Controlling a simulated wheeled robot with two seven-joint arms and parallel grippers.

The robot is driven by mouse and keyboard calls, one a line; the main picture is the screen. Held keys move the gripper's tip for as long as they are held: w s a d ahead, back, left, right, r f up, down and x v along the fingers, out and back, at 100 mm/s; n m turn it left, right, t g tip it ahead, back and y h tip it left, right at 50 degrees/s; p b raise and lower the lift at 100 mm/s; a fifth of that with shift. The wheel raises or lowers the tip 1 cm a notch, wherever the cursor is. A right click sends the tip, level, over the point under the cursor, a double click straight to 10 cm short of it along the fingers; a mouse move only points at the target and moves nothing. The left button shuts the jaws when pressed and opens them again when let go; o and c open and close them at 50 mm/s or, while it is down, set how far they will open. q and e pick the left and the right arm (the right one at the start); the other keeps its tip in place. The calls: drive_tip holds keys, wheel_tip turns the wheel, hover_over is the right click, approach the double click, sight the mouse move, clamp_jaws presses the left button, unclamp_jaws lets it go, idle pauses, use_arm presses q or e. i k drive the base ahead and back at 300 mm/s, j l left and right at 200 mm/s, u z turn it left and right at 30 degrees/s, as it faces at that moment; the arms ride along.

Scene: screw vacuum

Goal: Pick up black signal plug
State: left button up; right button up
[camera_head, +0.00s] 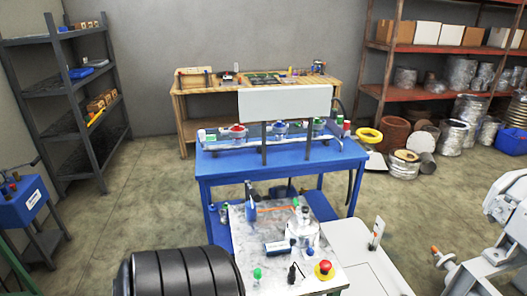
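A small dark upright piece (292,272), which may be the black signal plug, stands near the front of the grey-topped bench (240,235). It is too small to tell its exact shape. A green-topped piece (257,274) stands to its left, and a red knob on a yellow base (324,269) is to its right. A dark and white box (280,246) lies just behind it. I see no gripper fingers at the bench or touching any piece, and neither gripper can be made out in the view.
A silvery round part (302,232) and a blue upright tool (251,201) stand farther back on the bench. A black ribbed body (182,272) is at the front left, and white machinery (500,240) at the right. A blue table (280,165) with a white panel stands behind.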

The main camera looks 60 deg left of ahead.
sight(292, 274)
drive_tip(key=u, duration=1.7)
